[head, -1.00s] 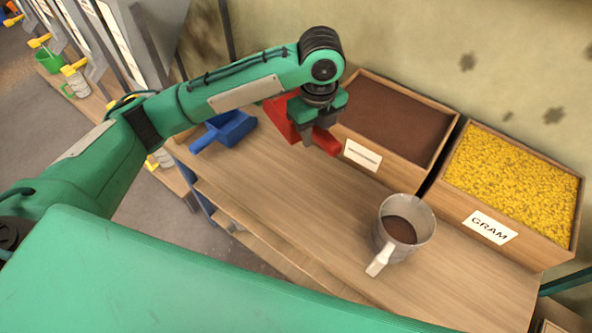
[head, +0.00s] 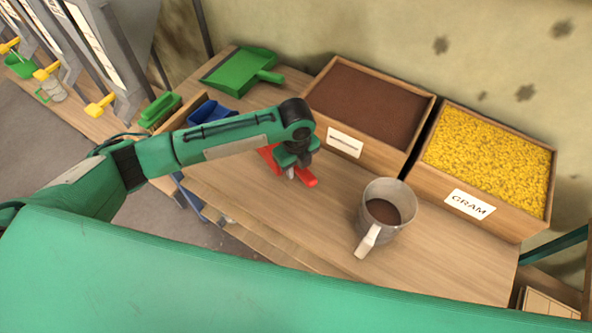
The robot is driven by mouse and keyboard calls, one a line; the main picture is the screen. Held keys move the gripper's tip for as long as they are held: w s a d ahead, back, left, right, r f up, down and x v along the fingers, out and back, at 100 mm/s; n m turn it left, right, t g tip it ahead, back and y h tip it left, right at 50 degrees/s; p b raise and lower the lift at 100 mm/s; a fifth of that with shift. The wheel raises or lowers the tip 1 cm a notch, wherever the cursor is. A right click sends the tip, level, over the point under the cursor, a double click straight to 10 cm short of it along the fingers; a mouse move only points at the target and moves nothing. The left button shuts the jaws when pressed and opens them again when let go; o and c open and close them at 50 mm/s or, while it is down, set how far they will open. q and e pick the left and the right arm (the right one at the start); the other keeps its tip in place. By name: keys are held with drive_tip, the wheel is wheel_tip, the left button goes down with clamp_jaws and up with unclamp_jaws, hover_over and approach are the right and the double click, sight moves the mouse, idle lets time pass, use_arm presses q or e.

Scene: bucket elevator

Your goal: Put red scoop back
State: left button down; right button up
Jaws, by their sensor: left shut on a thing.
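The red scoop (head: 306,178) is low over the wooden table, left of the grey mug and in front of the bin of brown powder. My left gripper (head: 291,172) is shut on the red scoop. The gripper and wrist hide much of the scoop. I cannot tell whether the scoop touches the table top. My right gripper is not in view.
A grey mug (head: 398,190) with brown contents stands right of the scoop. A brown powder bin (head: 346,143) and a yellow GRAM bin (head: 470,205) stand behind. A blue scoop (head: 212,112) is partly hidden by my arm. A green dustpan (head: 240,72) lies at the back left.

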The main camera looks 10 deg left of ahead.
use_arm(q)
drive_tip(key=shift+f, duration=1.4)
drive_tip(key=shift+f, duration=0.1)
drive_tip(key=c, duration=1.1)
unclamp_jaws()
wheel_tip(320, 180, up, 11)
drive_tip(key=shift+f+b, duration=0.1)
drive_tip(key=shift+b, duration=0.75)
drive_tip(key=shift+r, duration=0.75)
drive_tip(key=shift+d, duration=0.1)
